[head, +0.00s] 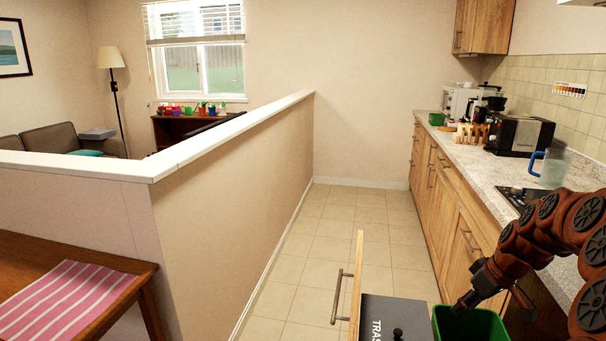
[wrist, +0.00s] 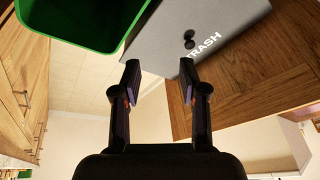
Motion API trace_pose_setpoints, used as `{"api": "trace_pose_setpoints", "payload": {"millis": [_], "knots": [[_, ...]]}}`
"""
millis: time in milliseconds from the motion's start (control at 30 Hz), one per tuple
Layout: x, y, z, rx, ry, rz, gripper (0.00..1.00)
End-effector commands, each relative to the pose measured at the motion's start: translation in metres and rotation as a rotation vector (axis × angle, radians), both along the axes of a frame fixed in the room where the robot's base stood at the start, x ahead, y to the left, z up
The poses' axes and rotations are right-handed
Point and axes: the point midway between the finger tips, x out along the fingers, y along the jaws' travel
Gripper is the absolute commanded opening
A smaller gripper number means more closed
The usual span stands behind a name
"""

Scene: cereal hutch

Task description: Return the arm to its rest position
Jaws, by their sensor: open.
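My gripper (head: 470,300) shows at the lower right in the head view, with my arm reaching in from the right edge above the green bin and grey trash unit. In the wrist view, my gripper (wrist: 160,84) has its two dark fingers apart with nothing between them. The grey lid marked TRASH (wrist: 185,30), with a black knob, lies beyond the fingertips. The lid also shows in the head view (head: 375,312). The green bin (head: 490,325) is beside it and appears at the upper left in the wrist view (wrist: 115,30).
A wooden pull-out front (head: 357,285) with a metal handle stands out into the tiled aisle. The counter (head: 470,165) on the right holds a toaster (head: 520,135) and a pitcher (head: 553,168). A half wall (head: 235,190) bounds the left. The aisle floor (head: 345,230) beyond is clear.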

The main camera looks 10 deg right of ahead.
Motion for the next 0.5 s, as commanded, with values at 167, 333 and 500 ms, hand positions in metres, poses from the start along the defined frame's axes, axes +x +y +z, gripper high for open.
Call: {"api": "trace_pose_setpoints", "payload": {"millis": [167,333,500], "knots": [[-0.021,0.083,0.016,0.025,0.083,0.019,0.43],[-0.058,0.148,0.025,0.028,0.177,0.010,0.43],[-0.104,0.198,0.028,0.008,0.270,-0.021,0.43]]}}
